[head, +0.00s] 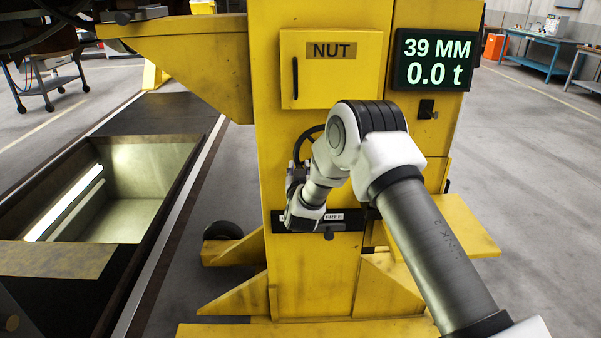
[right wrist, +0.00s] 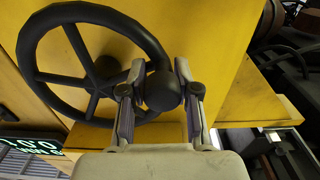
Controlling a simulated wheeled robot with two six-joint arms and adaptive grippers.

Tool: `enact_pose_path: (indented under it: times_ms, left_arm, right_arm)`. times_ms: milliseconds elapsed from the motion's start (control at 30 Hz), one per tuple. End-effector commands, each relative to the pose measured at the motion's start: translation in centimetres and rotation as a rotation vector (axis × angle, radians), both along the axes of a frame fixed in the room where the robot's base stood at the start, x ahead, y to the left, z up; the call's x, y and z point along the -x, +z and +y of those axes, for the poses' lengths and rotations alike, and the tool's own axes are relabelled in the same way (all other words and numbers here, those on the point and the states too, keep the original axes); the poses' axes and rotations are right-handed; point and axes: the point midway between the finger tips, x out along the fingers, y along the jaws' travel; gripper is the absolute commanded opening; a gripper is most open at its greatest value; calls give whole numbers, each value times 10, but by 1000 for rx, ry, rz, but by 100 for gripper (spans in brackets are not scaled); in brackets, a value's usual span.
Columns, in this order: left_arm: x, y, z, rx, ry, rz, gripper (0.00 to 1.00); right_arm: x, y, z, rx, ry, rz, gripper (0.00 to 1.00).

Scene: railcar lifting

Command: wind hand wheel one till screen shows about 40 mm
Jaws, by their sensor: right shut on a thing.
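The black hand wheel (head: 303,142) is on the front of the yellow lifting column and is mostly hidden behind my right arm. In the right wrist view the spoked wheel (right wrist: 37,48) shows more fully, with its round black handle knob (right wrist: 163,92). My right gripper (head: 297,172) is at the wheel, and in the right wrist view its two fingers (right wrist: 160,90) are shut on the knob from both sides. The screen (head: 435,60) at the upper right of the column reads 39 MM and 0.0 t. My left gripper is not in view.
The yellow column (head: 300,270) carries a NUT box (head: 331,68), a black strip whose label is partly hidden, and a yellow ledge (head: 465,225) at right. An open floor pit (head: 120,215) lies at left. Workbenches (head: 540,50) stand far right, with clear floor before them.

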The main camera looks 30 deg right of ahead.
Motion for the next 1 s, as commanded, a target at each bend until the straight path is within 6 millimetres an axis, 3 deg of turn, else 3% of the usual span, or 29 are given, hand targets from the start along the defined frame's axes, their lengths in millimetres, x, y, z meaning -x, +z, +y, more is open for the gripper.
enact_pose_path:
  times_ms: [233, 1000]
  left_arm:
    - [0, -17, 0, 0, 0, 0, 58]
    - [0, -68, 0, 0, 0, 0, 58]
  right_arm:
    - [-2, 7, 5, -157, 4, -86, 0]
    - [2, 62, -1, -712, 6, -431, 0]
